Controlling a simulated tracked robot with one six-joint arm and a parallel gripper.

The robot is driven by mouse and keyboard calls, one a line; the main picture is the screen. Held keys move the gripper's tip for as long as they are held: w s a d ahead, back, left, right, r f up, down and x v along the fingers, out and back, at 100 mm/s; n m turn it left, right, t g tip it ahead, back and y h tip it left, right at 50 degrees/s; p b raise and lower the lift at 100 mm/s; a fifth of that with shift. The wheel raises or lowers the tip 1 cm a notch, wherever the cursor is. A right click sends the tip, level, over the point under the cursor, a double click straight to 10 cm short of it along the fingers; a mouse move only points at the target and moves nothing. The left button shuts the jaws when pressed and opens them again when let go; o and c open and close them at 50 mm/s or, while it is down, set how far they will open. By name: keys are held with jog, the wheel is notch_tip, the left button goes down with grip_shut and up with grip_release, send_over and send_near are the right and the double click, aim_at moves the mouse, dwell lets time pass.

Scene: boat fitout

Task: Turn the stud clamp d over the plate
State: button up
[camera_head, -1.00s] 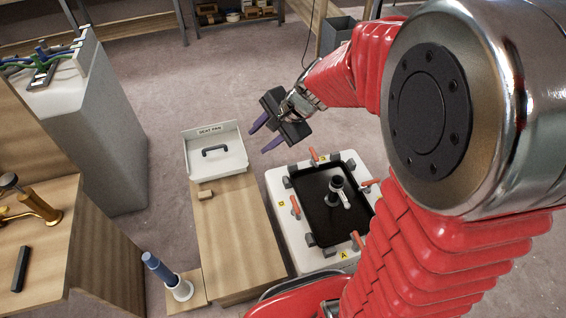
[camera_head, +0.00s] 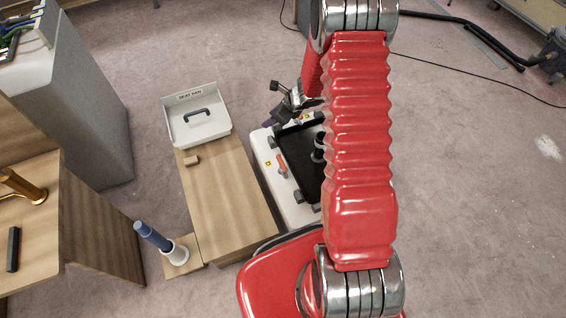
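The black plate (camera_head: 305,165) lies on a white base (camera_head: 262,145), its right part hidden behind my red arm. An orange-handled clamp (camera_head: 281,163) sits at its left edge beside a small yellow label. Grey blocks stand along the same edge. I cannot make out a label for stud clamp d; the right-hand clamps are hidden. A dark upright part (camera_head: 318,147) on the plate is half covered by my arm.
A white tray (camera_head: 222,131) with a dark handle stands on a wooden bench (camera_head: 228,200) to the left. A blue-topped post (camera_head: 153,238) stands near the bench's front. A wooden cabinet (camera_head: 100,225) is at far left. Floor on the right is mostly clear.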

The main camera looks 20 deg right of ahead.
jog(key=s+d+f+m, duration=0.1)
jog(key=d+f+m, duration=0.3)
jog(key=f, duration=0.6)
jog(key=m+g+h, duration=0.1)
jog(key=m+h, duration=0.1)
jog(key=m, duration=0.3)
send_near(282, 163)
jog(key=d+v, duration=0.1)
jog(key=v, duration=0.4)
jog(key=shift+w+a+r, duration=0.1)
jog(key=shift+a, duration=0.05)
jog(key=shift+w, duration=0.1)
jog(key=shift+x, duration=6.85)
jog(key=shift+a, duration=0.15)
jog(key=shift+c, duration=0.3)
jog(key=shift+a, duration=0.1)
grip_shut()
